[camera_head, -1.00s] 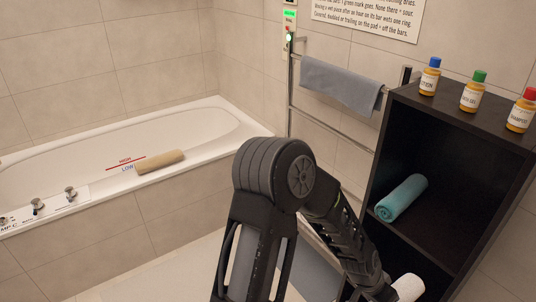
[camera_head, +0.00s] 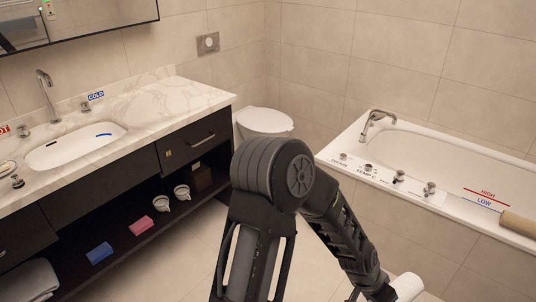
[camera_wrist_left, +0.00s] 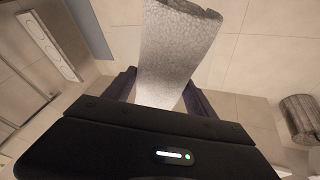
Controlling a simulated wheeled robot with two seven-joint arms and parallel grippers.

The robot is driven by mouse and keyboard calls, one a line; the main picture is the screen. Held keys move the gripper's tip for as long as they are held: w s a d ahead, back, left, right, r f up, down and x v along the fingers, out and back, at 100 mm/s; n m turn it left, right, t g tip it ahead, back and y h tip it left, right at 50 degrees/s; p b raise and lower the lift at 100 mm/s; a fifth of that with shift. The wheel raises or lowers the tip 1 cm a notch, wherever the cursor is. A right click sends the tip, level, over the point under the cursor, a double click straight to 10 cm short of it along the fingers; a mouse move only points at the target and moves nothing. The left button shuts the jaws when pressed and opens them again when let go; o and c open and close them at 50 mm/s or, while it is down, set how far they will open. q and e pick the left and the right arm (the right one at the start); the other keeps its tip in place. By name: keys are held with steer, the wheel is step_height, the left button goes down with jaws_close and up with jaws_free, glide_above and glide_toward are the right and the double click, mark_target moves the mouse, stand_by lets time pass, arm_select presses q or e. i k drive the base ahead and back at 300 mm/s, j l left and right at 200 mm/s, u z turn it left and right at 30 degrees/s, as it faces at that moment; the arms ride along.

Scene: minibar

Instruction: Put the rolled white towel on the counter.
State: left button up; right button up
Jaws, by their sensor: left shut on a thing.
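The rolled white towel (camera_head: 407,287) shows at the bottom right of the head view, at the end of my left arm. In the left wrist view the towel (camera_wrist_left: 175,55) stands out between the two dark fingers of my left gripper (camera_wrist_left: 160,88), which is shut on it. The gripper's fingers are mostly out of the head view. The marble counter (camera_head: 150,105) with its sink is at the left of the head view, apart from the towel. My right gripper is not seen.
A toilet (camera_head: 264,122) stands past the counter's end. The bathtub (camera_head: 400,205) with a beige roll (camera_head: 518,224) is at right. Tiled floor between is clear.

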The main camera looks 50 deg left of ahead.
mark_target(185, 102)
steer(key=i+j+u, duration=0.2)
steer(key=j+u, duration=0.2)
steer(key=i+j+u, duration=0.2)
steer(key=u, duration=0.15)
steer(key=i+j+u, duration=0.25)
steer(key=u, duration=0.15)
steer(key=i+j+u, duration=0.1)
steer(key=i+u, duration=0.25)
steer(key=i+j, duration=0.15)
steer(key=i, duration=0.5)
steer(key=i+j+u, duration=0.15)
steer(key=i, duration=0.45)
